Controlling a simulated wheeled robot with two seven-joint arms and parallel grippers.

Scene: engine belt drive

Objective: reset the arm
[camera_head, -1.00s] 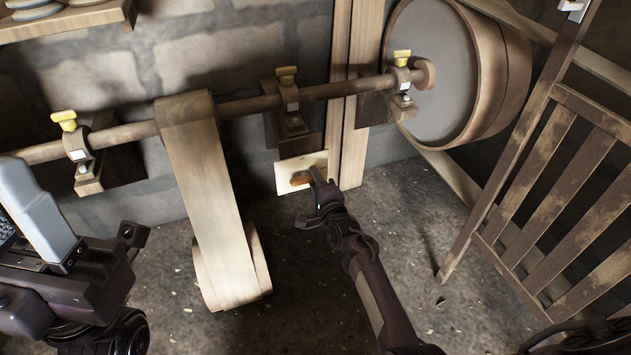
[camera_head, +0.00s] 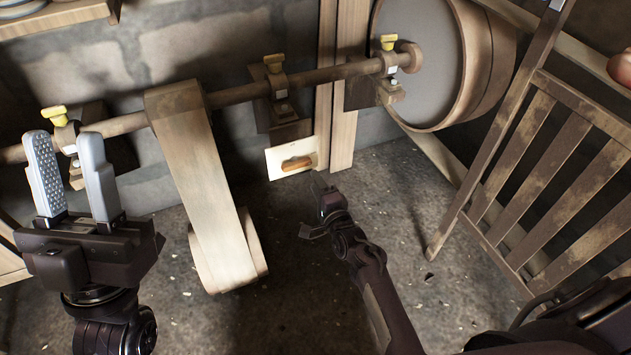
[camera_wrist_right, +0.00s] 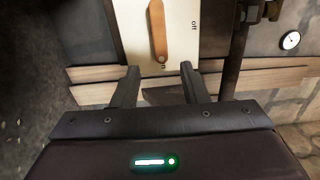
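My left gripper (camera_head: 64,145) is raised at the left of the head view, with its two grey pads apart and nothing between them. My right gripper (camera_head: 318,182) is just below and to the right of a cream switch plate (camera_head: 279,155) with a wooden lever (camera_head: 297,162). In the right wrist view, the fingers of the right gripper (camera_wrist_right: 160,78) are apart and empty. The lever (camera_wrist_right: 157,30) lies ahead of them, not gripped. Its rounded end is by the "on" mark, and "off" is printed to the side.
A shaft (camera_head: 240,94) in yellow-topped bearings runs along the block wall. A large wooden wheel (camera_head: 425,60) is behind, and a slatted wooden gate (camera_head: 545,190) stands at right. Floor (camera_head: 420,240) between is open.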

